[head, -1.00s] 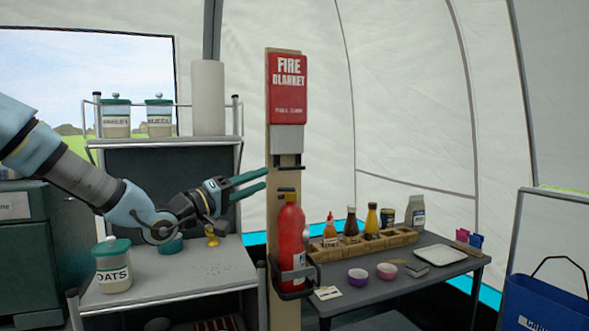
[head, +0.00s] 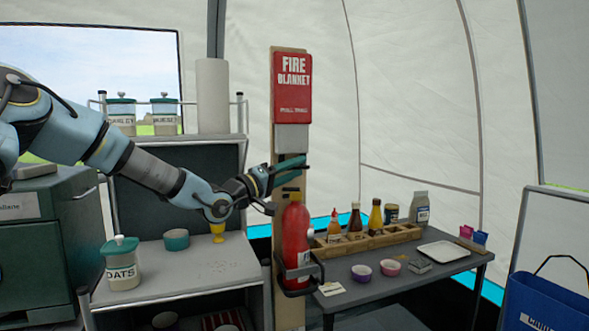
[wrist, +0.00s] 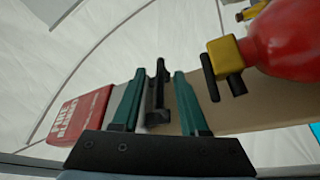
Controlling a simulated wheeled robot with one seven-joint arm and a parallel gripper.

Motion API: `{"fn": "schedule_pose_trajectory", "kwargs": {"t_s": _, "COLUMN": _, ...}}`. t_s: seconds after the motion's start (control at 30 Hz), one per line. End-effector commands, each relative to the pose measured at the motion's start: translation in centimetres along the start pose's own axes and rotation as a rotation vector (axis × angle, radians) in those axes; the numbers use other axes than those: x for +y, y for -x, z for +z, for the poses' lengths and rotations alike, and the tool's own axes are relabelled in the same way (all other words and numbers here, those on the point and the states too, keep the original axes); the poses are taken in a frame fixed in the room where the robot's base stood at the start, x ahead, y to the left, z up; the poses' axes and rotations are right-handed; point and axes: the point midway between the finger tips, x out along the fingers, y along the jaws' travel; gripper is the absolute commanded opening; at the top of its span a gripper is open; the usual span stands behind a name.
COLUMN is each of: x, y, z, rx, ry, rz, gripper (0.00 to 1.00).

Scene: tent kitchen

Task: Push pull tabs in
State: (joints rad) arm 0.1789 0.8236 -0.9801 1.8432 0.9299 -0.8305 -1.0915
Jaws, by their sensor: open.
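The red fire blanket case (head: 292,88) hangs on a wooden post, with a pale lower part (head: 292,138). It also shows at the left of the wrist view (wrist: 82,115). A black pull-tab bar (wrist: 157,98) stands between the two green fingers in the wrist view, with gaps at both sides. In the head view the tabs are hidden behind my gripper (head: 300,165), which is just below the case and in front of the post. My gripper (wrist: 160,74) is open and holds nothing. Whether a finger touches the tab bar cannot be told.
A red fire extinguisher (head: 295,238) sits in a bracket just below my gripper; its yellow-and-black valve (wrist: 226,62) is close to the right finger. A shelf unit (head: 180,275) with jars is at left. A table (head: 395,292) with bottles and bowls is at right.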

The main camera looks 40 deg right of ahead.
Motion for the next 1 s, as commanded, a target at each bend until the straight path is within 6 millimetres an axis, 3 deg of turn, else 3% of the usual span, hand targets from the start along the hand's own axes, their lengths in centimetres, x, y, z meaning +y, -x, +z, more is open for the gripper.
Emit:
{"fn": "schedule_pose_trajectory", "kwargs": {"t_s": 0.07, "x": 0.0, "y": 0.01, "z": 0.0, "rx": 0.0, "ry": 0.0, "rz": 0.0, "gripper": 0.38}}
{"fn": "schedule_pose_trajectory", "kwargs": {"t_s": 0.4, "x": 0.02, "y": 0.02, "z": 0.0, "rx": 0.0, "ry": 0.0, "rz": 0.0, "gripper": 0.0}}
{"fn": "schedule_pose_trajectory", "kwargs": {"t_s": 1.0, "x": 0.05, "y": 0.02, "z": -0.04, "rx": 0.001, "ry": 0.0, "rz": 0.001, "gripper": 0.0}}
